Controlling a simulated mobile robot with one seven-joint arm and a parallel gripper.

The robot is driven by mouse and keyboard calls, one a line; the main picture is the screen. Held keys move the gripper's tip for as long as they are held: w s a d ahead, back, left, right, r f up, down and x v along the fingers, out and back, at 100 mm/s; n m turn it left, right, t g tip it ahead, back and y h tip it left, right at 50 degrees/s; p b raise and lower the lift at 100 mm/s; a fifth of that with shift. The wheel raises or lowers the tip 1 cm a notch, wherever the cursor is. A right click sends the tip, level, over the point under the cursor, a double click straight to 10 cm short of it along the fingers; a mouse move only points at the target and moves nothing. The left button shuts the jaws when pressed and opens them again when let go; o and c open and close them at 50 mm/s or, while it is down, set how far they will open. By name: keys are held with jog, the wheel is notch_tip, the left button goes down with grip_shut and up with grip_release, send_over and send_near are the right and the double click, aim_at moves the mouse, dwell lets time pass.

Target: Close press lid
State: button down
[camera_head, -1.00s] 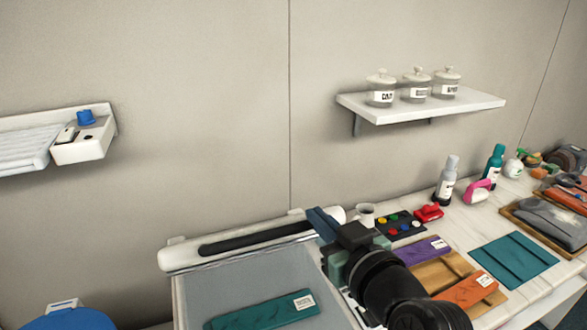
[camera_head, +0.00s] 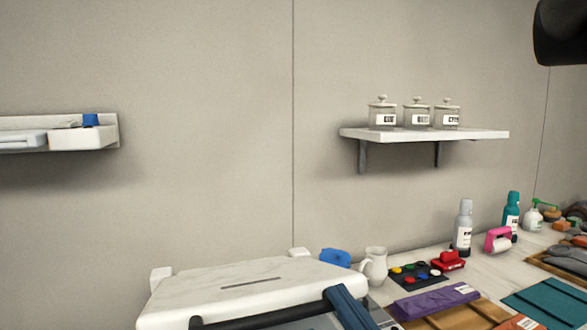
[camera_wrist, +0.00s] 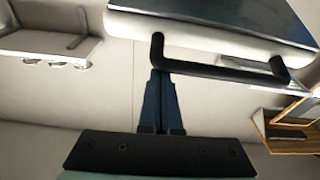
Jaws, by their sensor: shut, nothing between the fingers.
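The press lid (camera_head: 250,290) is a white marbled slab tilted forward from its rear hinges, its outer face showing a thin slot. Its black bar handle (camera_head: 270,317) runs along the front edge. In the wrist view, which is upside down, the handle (camera_wrist: 220,70) and part of the lid (camera_wrist: 195,27) fill the upper area. My gripper (camera_head: 338,292) has dark blue fingers pressed together, empty, at the handle's right end in the head view. The fingers also show in the wrist view (camera_wrist: 160,75); whether they touch the handle is unclear. The press bed is mostly hidden.
A blue object (camera_head: 335,257) and a white jug (camera_head: 374,266) stand just behind and right of the lid. A palette (camera_head: 417,275), purple fabric (camera_head: 436,302) and bottles (camera_head: 464,224) are further right. A wall shelf (camera_head: 425,135) holds jars.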

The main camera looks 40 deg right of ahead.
notch_tip(320, 180, down, 15)
jog(key=s+t+h+b, duration=0.1)
jog(key=t+b, duration=0.3)
jog(key=b, duration=2)
jog(key=shift+s+a, duration=0.4)
jog(key=shift+s, duration=0.35)
jog(key=shift+b, duration=0.3)
jog(key=shift+f, duration=0.1)
